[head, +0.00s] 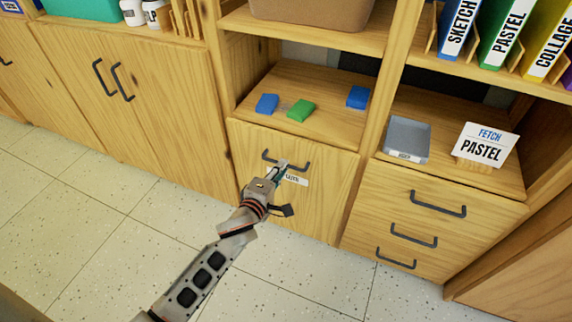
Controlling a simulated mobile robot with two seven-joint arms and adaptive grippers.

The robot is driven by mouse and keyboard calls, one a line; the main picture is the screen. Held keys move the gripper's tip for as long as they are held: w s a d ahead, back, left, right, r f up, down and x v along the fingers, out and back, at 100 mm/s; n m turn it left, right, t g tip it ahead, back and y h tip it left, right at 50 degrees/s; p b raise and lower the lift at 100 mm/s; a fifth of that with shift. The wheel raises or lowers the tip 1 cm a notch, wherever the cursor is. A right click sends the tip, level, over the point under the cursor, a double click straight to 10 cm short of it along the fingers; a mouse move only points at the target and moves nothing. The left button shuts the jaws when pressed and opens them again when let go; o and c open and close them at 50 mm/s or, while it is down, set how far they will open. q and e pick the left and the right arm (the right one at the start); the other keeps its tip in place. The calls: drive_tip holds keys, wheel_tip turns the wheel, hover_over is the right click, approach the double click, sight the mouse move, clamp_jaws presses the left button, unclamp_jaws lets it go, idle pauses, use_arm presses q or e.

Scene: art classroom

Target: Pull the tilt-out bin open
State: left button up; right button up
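The tilt-out bin (325,196) is a wooden front panel below an open shelf, with a dark bar handle (299,166) and a small white label (296,180), partly covered. The panel looks flush with the cabinet. My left gripper (279,168) reaches up to the handle from below, its fingertips at the middle of the bar. Whether the fingers are closed on the bar is too small to tell. My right gripper is not in view.
Above the panel, a shelf (325,87) holds two blue blocks and a green block (301,110). To the right are drawers (430,222), a grey tray (407,137) and a card reading "FETCH PASTEL" (482,146). Closed cupboard doors (150,95) stand left. The tiled floor (90,230) in front is clear.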

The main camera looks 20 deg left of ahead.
use_arm(q)
drive_tip(key=shift+x, duration=1.4)
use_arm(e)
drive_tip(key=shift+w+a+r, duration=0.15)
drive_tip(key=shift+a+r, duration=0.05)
use_arm(q)
clamp_jaws()
drive_tip(key=shift+s, duration=0.15)
